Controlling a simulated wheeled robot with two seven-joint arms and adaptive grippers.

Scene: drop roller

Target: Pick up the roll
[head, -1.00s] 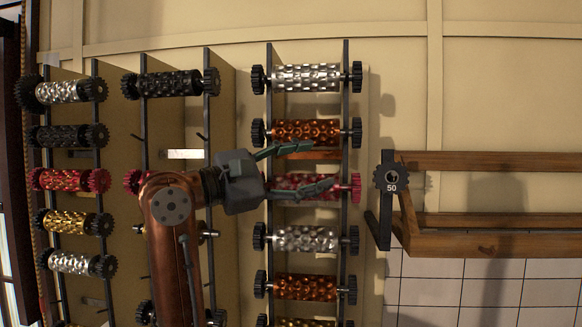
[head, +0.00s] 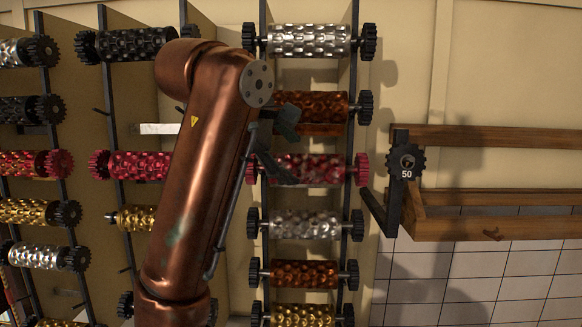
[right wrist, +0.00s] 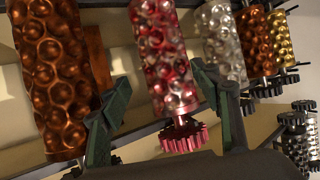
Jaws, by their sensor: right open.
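Several embossed rolls with toothed end wheels hang across the racks. A red roll (head: 318,168) with a pink gear end is in the right column of the head view. My right gripper (head: 284,150) is at its left part, partly hidden by my copper arm. In the right wrist view the red roll (right wrist: 165,60) stands between the two open fingers of my right gripper (right wrist: 162,78). The fingers lie to either side of it, with no clear contact visible. Its pink gear is at the near end. My left gripper is not in view.
An orange roll (head: 312,107) is just above and a silver roll (head: 305,224) just below. The rack's dark upright (head: 352,195) runs beside them. A wooden frame (head: 490,229) with a black bracket stands at the right.

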